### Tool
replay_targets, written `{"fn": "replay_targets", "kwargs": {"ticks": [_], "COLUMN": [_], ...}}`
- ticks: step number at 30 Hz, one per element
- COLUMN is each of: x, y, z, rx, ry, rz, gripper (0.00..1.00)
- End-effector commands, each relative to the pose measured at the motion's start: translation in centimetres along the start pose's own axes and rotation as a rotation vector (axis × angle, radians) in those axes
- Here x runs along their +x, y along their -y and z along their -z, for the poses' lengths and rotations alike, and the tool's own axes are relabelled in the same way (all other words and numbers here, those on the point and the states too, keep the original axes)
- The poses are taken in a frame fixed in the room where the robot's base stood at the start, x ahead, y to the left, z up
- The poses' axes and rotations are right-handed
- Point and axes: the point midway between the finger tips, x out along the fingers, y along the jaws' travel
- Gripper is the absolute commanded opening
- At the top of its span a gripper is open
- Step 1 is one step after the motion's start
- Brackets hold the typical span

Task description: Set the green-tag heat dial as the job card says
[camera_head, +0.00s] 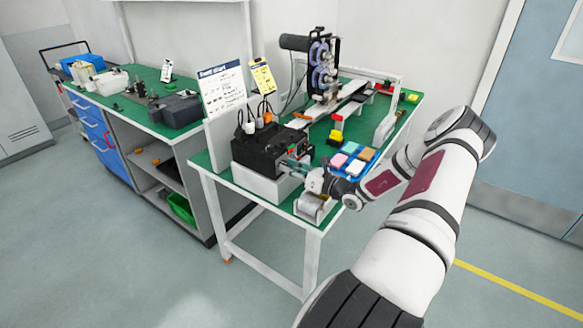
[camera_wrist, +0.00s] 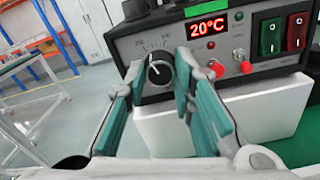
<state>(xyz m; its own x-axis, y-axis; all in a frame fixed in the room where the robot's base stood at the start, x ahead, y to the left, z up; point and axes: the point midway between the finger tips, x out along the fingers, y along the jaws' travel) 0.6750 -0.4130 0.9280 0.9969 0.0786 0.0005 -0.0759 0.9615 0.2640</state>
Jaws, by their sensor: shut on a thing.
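The scale figures are too small to read surely. My gripper (camera_wrist: 158,66) has its teal-padded fingers on either side of the dial and is shut on it. The red display (camera_wrist: 207,27) reads 20°C. In the head view my gripper (camera_head: 297,167) is at the front of the control box (camera_head: 262,148), and the arm hides the dial.
A green switch (camera_wrist: 271,36) and a red switch (camera_wrist: 295,32) are right of the display, with small red-tipped toggles below it. A blue tray (camera_head: 346,171) of coloured pads and a tape dispenser (camera_head: 315,206) are near my gripper. A white board (camera_head: 222,88) stands behind.

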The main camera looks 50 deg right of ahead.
Motion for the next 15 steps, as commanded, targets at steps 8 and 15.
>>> {"fn": "replay_targets", "kwargs": {"ticks": [8, 15], "x": [0.01, 0.01], "y": [0.09, 0.12], "z": [-0.04, -0.03], "rx": [0.095, 0.117], "ry": [0.0, 0.001], "rz": [0.002, 0.002], "gripper": [0.0, 0.0]}}
